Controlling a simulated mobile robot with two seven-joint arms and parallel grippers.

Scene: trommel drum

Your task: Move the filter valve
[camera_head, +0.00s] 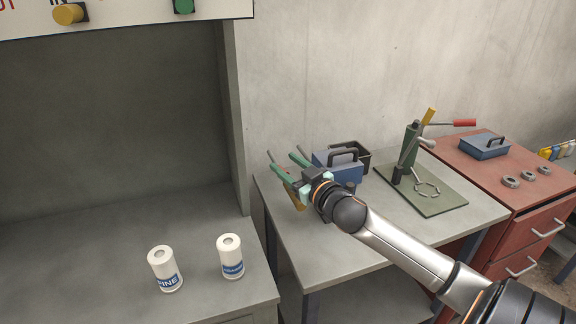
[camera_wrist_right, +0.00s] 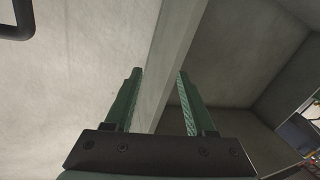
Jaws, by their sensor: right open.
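A white panel (camera_head: 150,12) at the upper left carries a yellow knob (camera_head: 70,14) and a green fitting (camera_head: 184,6). Only its lower part shows, and I cannot tell for certain which fitting is the filter valve. My right gripper (camera_head: 281,156) is open and empty, with green fingers, above the left part of the grey table and well below and right of the knob. In the right wrist view its two fingers (camera_wrist_right: 157,74) stand apart, with only wall and the alcove behind them. My left gripper is not in view.
Two white canisters, a left one (camera_head: 164,268) and a right one (camera_head: 231,257), stand on the alcove's grey bench (camera_head: 95,265). A blue toolbox (camera_head: 338,167) and a green drill-like stand (camera_head: 411,150) are on the table (camera_head: 300,250). A red cabinet (camera_head: 535,195) stands right. The alcove's side wall (camera_head: 232,110) juts out.

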